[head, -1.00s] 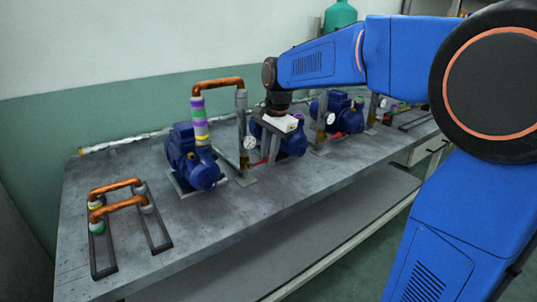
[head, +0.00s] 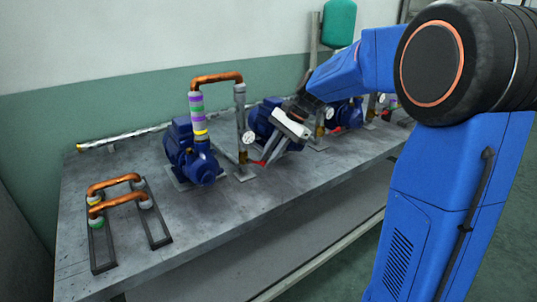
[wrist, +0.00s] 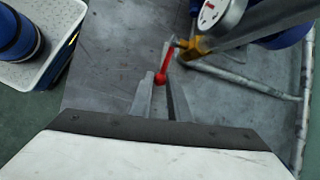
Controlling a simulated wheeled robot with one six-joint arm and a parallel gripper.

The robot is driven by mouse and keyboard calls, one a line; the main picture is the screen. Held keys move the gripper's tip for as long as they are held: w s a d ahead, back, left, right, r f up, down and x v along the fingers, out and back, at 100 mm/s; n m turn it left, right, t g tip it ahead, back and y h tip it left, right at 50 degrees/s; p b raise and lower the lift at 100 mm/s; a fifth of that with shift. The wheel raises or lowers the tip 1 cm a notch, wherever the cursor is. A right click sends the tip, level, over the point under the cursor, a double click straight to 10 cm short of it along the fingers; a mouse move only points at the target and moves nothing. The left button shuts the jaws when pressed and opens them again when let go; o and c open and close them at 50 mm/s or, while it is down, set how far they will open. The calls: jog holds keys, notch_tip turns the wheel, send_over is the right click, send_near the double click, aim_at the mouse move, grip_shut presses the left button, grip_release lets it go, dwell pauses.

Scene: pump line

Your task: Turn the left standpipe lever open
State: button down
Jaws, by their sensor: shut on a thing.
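The left standpipe (head: 240,118) is a grey upright pipe at the end of a copper bend, beside the nearest blue pump. It carries a round white gauge (head: 247,137) and a brass valve (head: 242,156). Its red lever (head: 256,162) sticks out low on the right side. In the wrist view the red lever (wrist: 162,68) runs from beside the brass valve (wrist: 196,46) down between my fingertips. My gripper (wrist: 160,92) is shut on the lever's end. In the head view my gripper (head: 268,156) is tilted, its fingers pointing down and left.
Blue pumps stand in a row on the grey bench (head: 215,215); one (head: 190,152) is left of the standpipe. Copper pipes on a frame (head: 115,195) lie at the left end. The wrist view shows a white tray (wrist: 48,75) at upper left. The bench front is clear.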

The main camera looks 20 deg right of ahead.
jog(key=shift+f+y, duration=0.45)
jog(key=shift+y, duration=0.35)
jog(key=c, duration=1.7)
grip_release()
jog(key=shift+o, duration=0.2)
jog(key=v, duration=1.7)
jog(key=shift+w, duration=0.25)
jog(key=shift+d, duration=0.1)
